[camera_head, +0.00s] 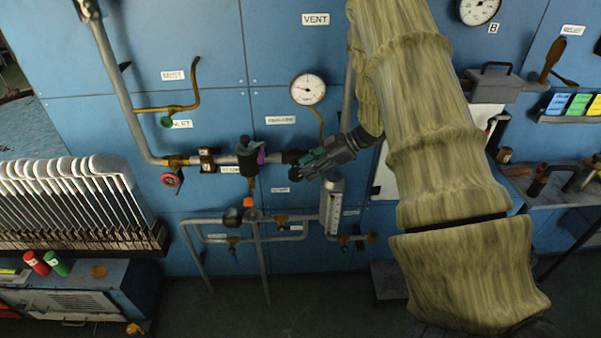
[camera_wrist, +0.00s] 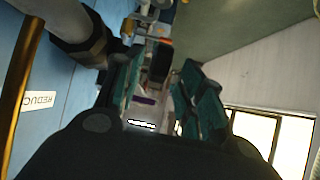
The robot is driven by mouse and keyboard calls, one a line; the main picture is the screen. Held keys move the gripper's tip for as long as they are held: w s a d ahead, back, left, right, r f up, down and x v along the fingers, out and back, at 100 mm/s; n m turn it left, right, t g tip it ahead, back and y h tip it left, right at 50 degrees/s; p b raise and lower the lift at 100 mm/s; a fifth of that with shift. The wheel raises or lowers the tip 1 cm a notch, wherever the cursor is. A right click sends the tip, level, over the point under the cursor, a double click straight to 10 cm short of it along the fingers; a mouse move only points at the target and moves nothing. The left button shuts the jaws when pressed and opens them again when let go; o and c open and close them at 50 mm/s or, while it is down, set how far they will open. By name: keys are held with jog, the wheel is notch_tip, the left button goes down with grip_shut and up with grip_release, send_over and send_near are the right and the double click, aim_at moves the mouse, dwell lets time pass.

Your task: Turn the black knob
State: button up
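The black knob (camera_head: 246,158) sits on the pipe fitting on the blue panel in the head view, with a small purple part (camera_head: 261,157) at its right side. My gripper (camera_head: 308,160) is to the right of the knob, at about the same height in the picture and seemingly apart from it. In the wrist view, the two teal-padded fingers of my gripper (camera_wrist: 160,95) stand apart with a gap between them. A dark shape (camera_wrist: 160,60) and a purple bit (camera_wrist: 145,100) show in that gap; I cannot tell whether the dark shape is the knob.
A pipe (camera_head: 126,92) runs down the panel to the knob's fitting. A red handwheel (camera_head: 169,180) is at its left. A round gauge (camera_head: 308,89) hangs above my gripper. An orange knob (camera_head: 248,202) and a clear cylinder (camera_head: 331,207) are below.

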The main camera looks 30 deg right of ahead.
jog(key=v, duration=0.7)
jog(key=shift+s+d+r, duration=0.1)
jog(key=shift+d, duration=0.05)
dwell(0.4)
